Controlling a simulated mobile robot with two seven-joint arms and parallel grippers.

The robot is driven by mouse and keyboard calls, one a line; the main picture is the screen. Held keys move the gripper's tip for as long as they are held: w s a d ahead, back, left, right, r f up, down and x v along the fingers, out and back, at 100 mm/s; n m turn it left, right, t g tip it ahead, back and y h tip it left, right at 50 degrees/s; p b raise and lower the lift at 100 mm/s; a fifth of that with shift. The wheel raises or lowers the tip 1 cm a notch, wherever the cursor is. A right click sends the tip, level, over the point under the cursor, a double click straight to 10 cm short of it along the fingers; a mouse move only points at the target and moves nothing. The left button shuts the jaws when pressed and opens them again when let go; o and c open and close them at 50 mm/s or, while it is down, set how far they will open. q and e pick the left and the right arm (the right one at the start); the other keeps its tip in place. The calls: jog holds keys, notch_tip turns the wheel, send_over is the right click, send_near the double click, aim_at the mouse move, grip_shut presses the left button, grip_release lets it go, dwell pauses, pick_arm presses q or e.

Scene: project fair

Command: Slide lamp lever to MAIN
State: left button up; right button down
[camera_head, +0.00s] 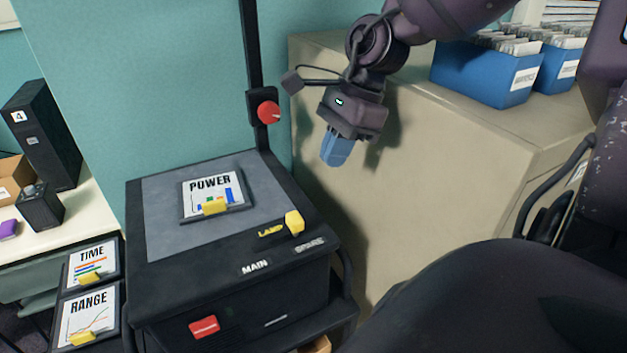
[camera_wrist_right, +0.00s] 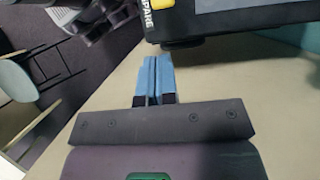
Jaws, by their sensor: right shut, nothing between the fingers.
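The yellow lamp lever (camera_head: 294,222) stands on the front right of the black projector's top (camera_head: 210,262). It is at the SPARE label (camera_head: 310,245) end; the MAIN label (camera_head: 255,267) is to its left. In the right wrist view, part of the yellow lever (camera_wrist_right: 162,4) shows at the top edge beside the SPARE lettering. My right gripper (camera_head: 335,152), with blue fingers, is shut and empty. It hangs above and behind the lever, to its right, apart from it. In the right wrist view its fingertips (camera_wrist_right: 155,65) are together. My left gripper is not in view.
A POWER card (camera_head: 215,192) lies on the projector's grey plate. A black post with a red knob (camera_head: 268,112) rises behind it. A beige cabinet (camera_head: 400,150) with blue file boxes (camera_head: 490,75) stands right. A red switch (camera_head: 204,327) is on the projector's front.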

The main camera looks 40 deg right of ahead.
aim_at(295, 226)
jog(key=shift+f, duration=0.1)
jog(key=b+x, duration=0.1)
jog(key=x, duration=0.6)
jog(key=shift+a+f+b, duration=0.1)
jog(key=shift+f+b, duration=0.25)
jog(key=shift+f, duration=0.05)
jog(key=shift+x, duration=0.8)
jog(key=shift+a+f, duration=0.1)
jog(key=shift+f, duration=0.1)
jog(key=shift+w, duration=0.1)
